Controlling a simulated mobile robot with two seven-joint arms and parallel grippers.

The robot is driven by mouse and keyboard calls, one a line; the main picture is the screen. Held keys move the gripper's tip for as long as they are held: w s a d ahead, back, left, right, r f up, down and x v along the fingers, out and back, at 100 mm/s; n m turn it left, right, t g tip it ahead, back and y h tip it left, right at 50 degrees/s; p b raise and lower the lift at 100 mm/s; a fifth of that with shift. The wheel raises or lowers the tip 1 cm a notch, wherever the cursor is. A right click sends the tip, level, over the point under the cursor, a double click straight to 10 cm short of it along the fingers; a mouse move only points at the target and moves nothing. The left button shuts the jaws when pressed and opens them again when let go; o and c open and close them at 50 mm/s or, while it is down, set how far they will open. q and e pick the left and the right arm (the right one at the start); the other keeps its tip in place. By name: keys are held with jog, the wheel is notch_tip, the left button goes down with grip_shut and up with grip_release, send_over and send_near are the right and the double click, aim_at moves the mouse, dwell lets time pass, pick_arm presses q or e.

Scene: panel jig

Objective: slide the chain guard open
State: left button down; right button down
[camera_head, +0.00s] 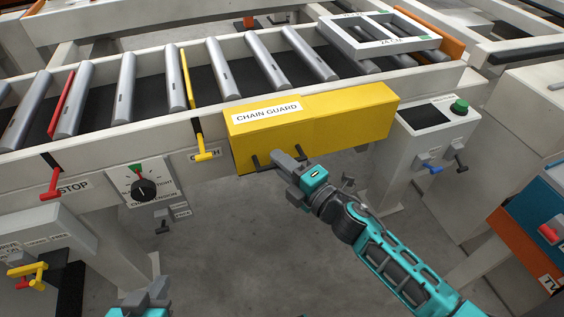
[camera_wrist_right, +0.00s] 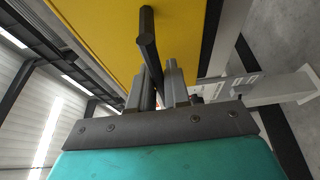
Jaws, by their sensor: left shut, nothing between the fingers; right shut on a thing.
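The yellow chain guard (camera_head: 350,112) is a long box on the near side of the conveyor frame, with a "CHAIN GUARD" label (camera_head: 268,112). A seam or step shows near its middle. A dark handle (camera_head: 256,162) sticks out at its lower left; it also shows as a dark bar in the right wrist view (camera_wrist_right: 148,40). My right gripper (camera_head: 284,160) is shut on this handle, with the bar between its fingers (camera_wrist_right: 160,88). My left gripper (camera_head: 150,292) is shut and empty at the bottom left, well away from the guard.
Left of the guard are a yellow clutch lever (camera_head: 204,154), a red stop lever (camera_head: 51,185) and a rotary knob (camera_head: 144,189). Right of it is a box with a green button (camera_head: 459,106). Rollers (camera_head: 225,68) lie above. Open floor (camera_head: 240,240) lies below.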

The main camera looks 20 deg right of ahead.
jog(key=d, duration=0.7)
jog(key=d+b, duration=0.1)
jog(key=d, duration=0.6)
jog(key=d+b, duration=0.1)
jog(key=d, duration=0.7)
jog(key=shift+w+d, duration=0.1)
jog(key=shift+w, duration=0.3)
jog(key=shift+d, duration=0.55)
jog(key=c, duration=1.3)
grip_release()
jog(key=shift+o, duration=0.7)
jog(key=p+v, duration=0.2)
jog(key=v, duration=1.1)
